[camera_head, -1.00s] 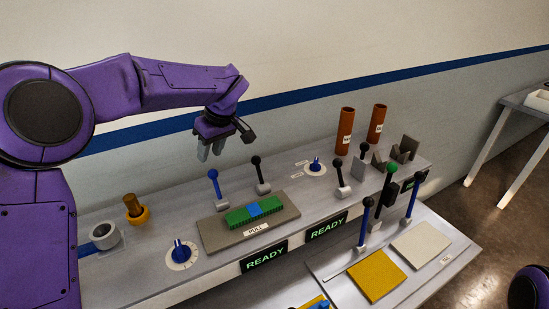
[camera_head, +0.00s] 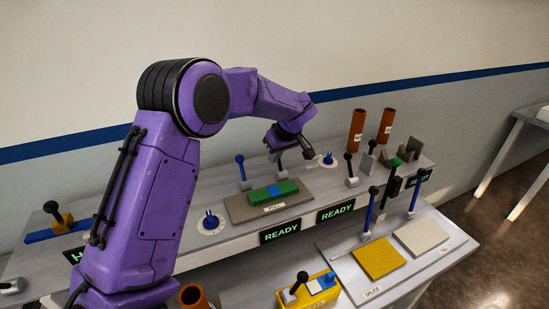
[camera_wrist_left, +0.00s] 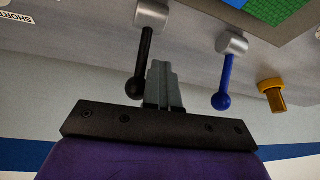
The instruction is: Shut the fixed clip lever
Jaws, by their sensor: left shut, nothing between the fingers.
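Two levers stand behind the grey pull board (camera_head: 237,211). The blue lever (camera_head: 241,168) stands upright at the left and also shows in the left wrist view (camera_wrist_left: 227,78). The black lever (camera_wrist_left: 146,62) is close beside my left gripper (camera_wrist_left: 160,66) in the left wrist view, its ball knob next to the fingers. I cannot tell whether they touch. In the head view my left gripper (camera_head: 292,152) hangs just behind the board and largely hides the black lever. Its fingers are together and empty. Neither lever is labelled legibly as the fixed clip. My right gripper is out of view.
A green and blue block (camera_head: 289,187) lies on the board. A blue dial (camera_head: 327,160) is right of my gripper, another (camera_head: 210,222) at front left. Brown tubes (camera_head: 357,130) and several more levers stand right. The blue-striped wall is behind.

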